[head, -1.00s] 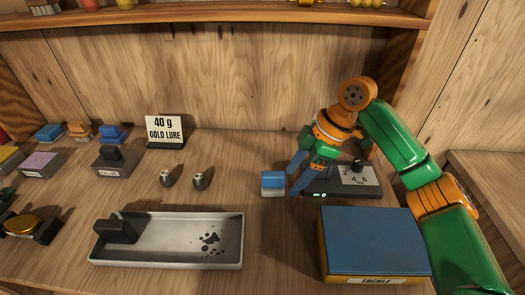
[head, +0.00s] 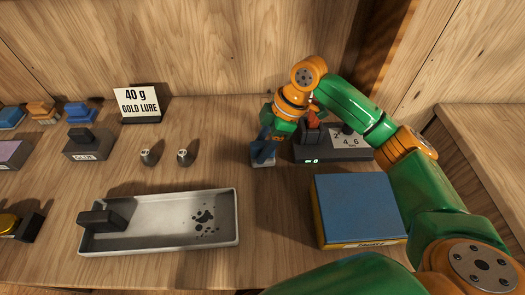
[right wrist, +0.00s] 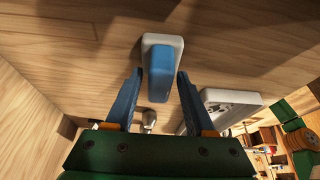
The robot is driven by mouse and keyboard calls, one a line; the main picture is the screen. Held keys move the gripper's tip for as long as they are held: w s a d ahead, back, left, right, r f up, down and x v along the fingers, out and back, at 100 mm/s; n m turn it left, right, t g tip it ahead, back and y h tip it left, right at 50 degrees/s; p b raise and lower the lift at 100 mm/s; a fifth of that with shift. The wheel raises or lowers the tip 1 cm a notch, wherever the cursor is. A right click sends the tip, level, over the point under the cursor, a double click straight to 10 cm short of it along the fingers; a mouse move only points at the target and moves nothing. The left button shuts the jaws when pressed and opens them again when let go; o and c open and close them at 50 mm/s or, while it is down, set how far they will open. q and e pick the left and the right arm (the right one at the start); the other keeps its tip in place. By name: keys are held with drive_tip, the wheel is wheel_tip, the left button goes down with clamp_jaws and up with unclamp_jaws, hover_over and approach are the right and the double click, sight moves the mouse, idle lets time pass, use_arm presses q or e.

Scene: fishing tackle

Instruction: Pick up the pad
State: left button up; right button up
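The pad (head: 262,162) is a small block with a blue upper part and a pale base. It stands on the wooden table, left of the scale, partly covered by my gripper in the head view. The right wrist view shows the pad (right wrist: 160,72) between the fingertips, with a gap on each side. My right gripper (right wrist: 160,84) is open, with its two blue fingers on either side of the pad. In the head view the right gripper (head: 264,147) is low over the pad. My left gripper is not in view.
A dark scale (head: 333,153) stands just right of the pad, and a blue-topped tackle box (head: 358,205) in front of it. A pale metal tray (head: 160,245) lies at front left. Two small weights (head: 148,157) and a "40 g gold lure" sign (head: 138,103) are further left.

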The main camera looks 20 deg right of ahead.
sight(258, 145)
clamp_jaws()
drive_tip(key=shift+r, duration=0.1)
drive_tip(key=shift+r, duration=0.25)
wheel_tip(258, 145, up, 3)
drive_tip(key=shift+s+d+r+b, duration=0.1)
drive_tip(key=shift+s+b, duration=0.05)
drive_tip(key=shift+b, duration=0.25)
drive_tip(key=s+d+r+b, duration=0.1)
drive_tip(key=s+d+r, duration=0.2)
drive_tip(key=s+r, duration=0.6)
drive_tip(key=s, duration=0.4)
drive_tip(key=shift+s, duration=0.15)
